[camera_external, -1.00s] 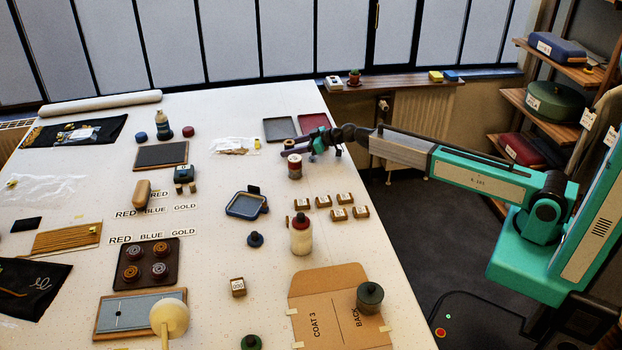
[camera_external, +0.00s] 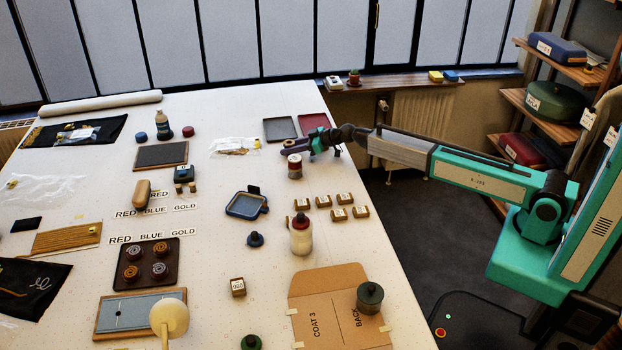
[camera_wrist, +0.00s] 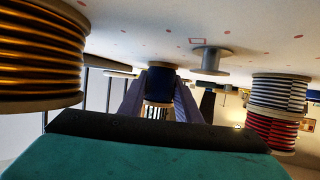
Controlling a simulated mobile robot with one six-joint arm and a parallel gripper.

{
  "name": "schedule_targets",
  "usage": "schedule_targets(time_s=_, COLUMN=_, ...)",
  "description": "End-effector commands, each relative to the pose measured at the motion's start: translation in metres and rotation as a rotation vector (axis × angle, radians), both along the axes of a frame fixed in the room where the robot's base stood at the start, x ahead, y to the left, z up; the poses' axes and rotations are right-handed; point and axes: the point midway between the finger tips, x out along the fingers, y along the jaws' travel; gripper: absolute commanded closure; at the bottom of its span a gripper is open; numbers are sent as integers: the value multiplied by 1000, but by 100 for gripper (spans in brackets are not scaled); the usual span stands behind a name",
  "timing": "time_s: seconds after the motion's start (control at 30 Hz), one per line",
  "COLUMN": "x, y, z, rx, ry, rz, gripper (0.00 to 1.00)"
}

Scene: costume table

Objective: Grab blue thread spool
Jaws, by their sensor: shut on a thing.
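The blue thread spool (camera_wrist: 161,80) is in the middle of the wrist view, between the two fingers of my gripper (camera_wrist: 160,98). The fingers are shut on its sides. In the external view my gripper (camera_external: 292,148) is low over the far right part of the table, just behind a red-and-white stack. The spool is too small and dark to make out there. In the wrist view a large gold spool (camera_wrist: 40,55) is close on the left. Striped black-white (camera_wrist: 278,92) and red-black (camera_wrist: 272,130) spools are stacked on the right.
A pale spindle-shaped spool (camera_wrist: 210,60) is behind the blue one in the wrist view. The red-and-white stack (camera_external: 294,167) is close in front of my gripper. A dark tray (camera_external: 279,129) and a red tray (camera_external: 313,123) lie behind it. Small labelled blocks (camera_external: 323,201) are nearer.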

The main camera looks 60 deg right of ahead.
Motion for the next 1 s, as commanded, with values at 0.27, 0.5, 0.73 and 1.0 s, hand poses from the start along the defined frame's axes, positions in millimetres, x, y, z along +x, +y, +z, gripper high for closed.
schedule_targets(time_s=0.27, x=0, y=0, z=1, rx=0, ry=0, rz=0, gripper=92)
schedule_targets(time_s=0.5, x=0, y=0, z=10, rx=-1, ry=-2, rz=1, gripper=92)
schedule_targets(time_s=0.73, x=0, y=0, z=28, rx=0, ry=-3, rz=0, gripper=92)
schedule_targets(time_s=1.0, x=-21, y=-1, z=36, rx=0, ry=-1, rz=-1, gripper=92)
